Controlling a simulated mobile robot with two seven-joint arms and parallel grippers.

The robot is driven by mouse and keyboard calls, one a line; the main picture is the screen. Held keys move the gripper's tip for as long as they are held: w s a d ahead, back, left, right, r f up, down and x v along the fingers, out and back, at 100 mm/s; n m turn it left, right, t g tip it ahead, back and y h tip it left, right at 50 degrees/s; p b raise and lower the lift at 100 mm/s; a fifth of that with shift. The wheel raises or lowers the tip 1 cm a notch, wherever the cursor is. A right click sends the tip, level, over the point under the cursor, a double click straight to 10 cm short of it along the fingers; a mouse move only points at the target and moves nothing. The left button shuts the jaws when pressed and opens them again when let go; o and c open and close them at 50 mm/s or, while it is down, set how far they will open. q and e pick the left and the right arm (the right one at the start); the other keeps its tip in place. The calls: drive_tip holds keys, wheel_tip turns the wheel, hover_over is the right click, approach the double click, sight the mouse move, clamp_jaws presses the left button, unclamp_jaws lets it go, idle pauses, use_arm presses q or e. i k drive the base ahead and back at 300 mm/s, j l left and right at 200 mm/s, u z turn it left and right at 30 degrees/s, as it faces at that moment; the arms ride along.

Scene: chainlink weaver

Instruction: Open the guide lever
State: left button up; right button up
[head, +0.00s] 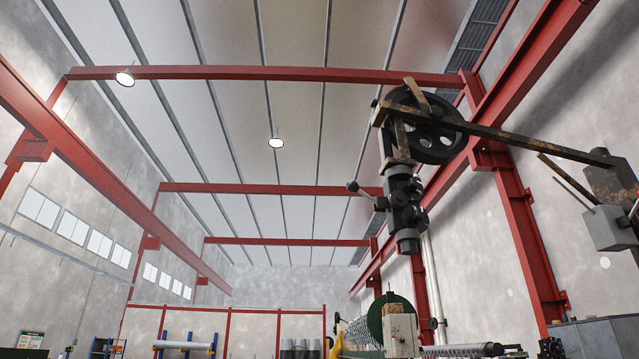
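The chainlink weaver stands low in the head view, right of centre, cut off by the bottom edge. Its grey box (400,335) sits in front of a dark green round part (391,308). Wire mesh (357,330) shows left of the box, and a coiled metal rod (457,350) runs to its right. I cannot make out which part is the guide lever. Neither of my grippers shows in this view.
A drill-press-like machine with a dark wheel (422,124), a rusty arm (500,137) and a hanging spindle head (405,207) looms at the upper right. Red steel beams (265,73) cross the ceiling. A rack (184,345) stands far back left. The floor is out of view.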

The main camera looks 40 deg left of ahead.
sight(353, 186)
drive_tip(key=k+j+u, duration=0.2)
drive_tip(key=k+j, duration=0.15)
drive_tip(key=j, duration=0.3)
drive_tip(key=k+j, duration=0.15)
drive_tip(key=j, duration=0.15)
drive_tip(key=k+j+u, duration=0.15)
drive_tip(key=j, duration=0.2)
